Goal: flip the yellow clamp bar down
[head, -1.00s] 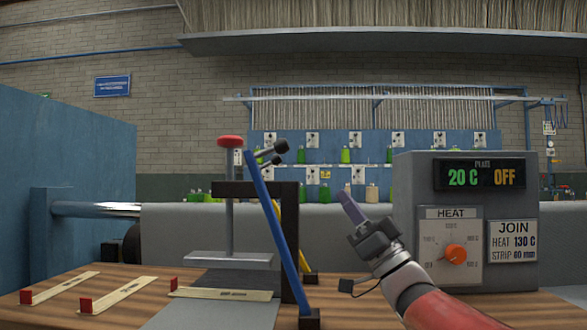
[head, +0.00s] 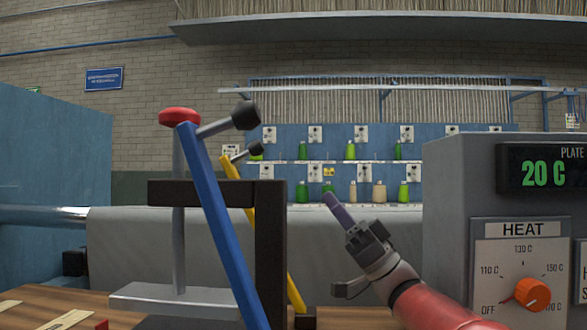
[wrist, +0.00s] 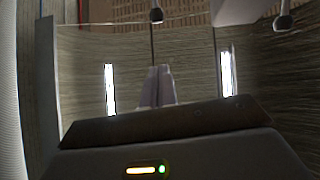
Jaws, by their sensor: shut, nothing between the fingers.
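The yellow clamp bar (head: 238,187) stands raised and leaning, partly behind the blue bar and the dark frame in the head view. Its dark round knob (head: 255,148) sticks out to the right near its top. The blue clamp bar (head: 219,225) stands raised in front of it, with a larger black knob (head: 245,115). My gripper (head: 333,200) is shut and empty, pointing up and left, to the right of the yellow bar and apart from it. In the wrist view my shut fingers (wrist: 158,88) point up, and two dark knobs hang near the top edge.
A dark frame (head: 270,250) with a red-topped press (head: 179,116) and metal plate (head: 180,300) stands left of my gripper. The grey heater box (head: 460,190), reading 20 C, with an orange dial (head: 532,293), stands close on the right. Wooden strips lie at lower left.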

